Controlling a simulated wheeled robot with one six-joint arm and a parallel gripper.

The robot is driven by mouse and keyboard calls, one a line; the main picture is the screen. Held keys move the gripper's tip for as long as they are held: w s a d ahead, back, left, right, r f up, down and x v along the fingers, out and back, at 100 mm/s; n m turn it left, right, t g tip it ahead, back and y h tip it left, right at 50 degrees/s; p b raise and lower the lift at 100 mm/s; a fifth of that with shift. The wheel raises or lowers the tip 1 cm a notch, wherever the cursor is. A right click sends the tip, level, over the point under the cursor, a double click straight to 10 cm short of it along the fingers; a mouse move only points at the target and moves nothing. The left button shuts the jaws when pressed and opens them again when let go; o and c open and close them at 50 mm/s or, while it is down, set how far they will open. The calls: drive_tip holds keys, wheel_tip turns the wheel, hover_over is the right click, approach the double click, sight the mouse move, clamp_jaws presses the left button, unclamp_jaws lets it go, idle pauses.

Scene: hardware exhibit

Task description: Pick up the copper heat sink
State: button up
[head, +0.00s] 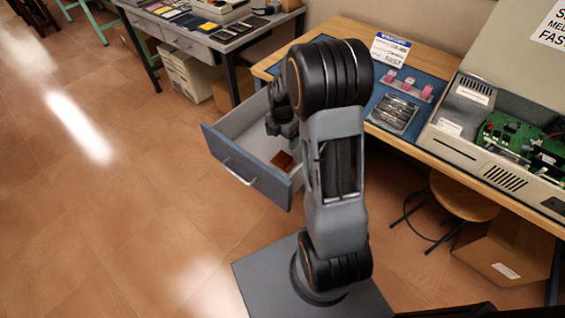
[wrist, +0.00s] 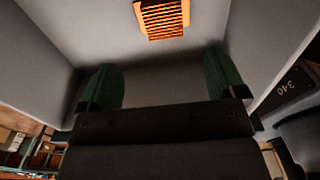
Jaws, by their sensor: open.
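The copper heat sink (head: 283,159) is a small orange-brown finned block lying on the floor of the open drawer (head: 253,182). In the wrist view the heat sink (wrist: 163,17) shows at the top centre, beyond my fingertips, with its fins visible and its upper part cut off by the frame edge. My gripper (wrist: 163,82) has two green fingers spread apart with nothing between them. In the head view my gripper (head: 281,128) is inside or just over the drawer, a little behind the heat sink and apart from it, partly hidden by my arm.
The drawer has grey walls and a blue front with a handle, pulled out from the workbench (head: 420,155). A metal tray (head: 392,113), pink items and an opened case with a green circuit board (head: 515,138) sit on top. A stool (head: 460,200) stands below. The floor at left is clear.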

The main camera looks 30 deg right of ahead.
sight(282, 157)
wheel_tip(282, 157, down, 6)
drive_tip(key=shift+f+b, duration=0.15)
drive_tip(key=shift+b, duration=0.2)
drive_tip(key=shift+s+a+f+b, duration=0.1)
drive_tip(key=shift+s+f+b, duration=0.1)
drive_tip(key=shift+f, duration=1.1)
drive_tip(key=shift+s+f+b, duration=0.1)
drive_tip(key=shift+f+b, duration=0.05)
drive_tip(key=shift+f, duration=1.15)
drive_tip(key=c, duration=0.8)
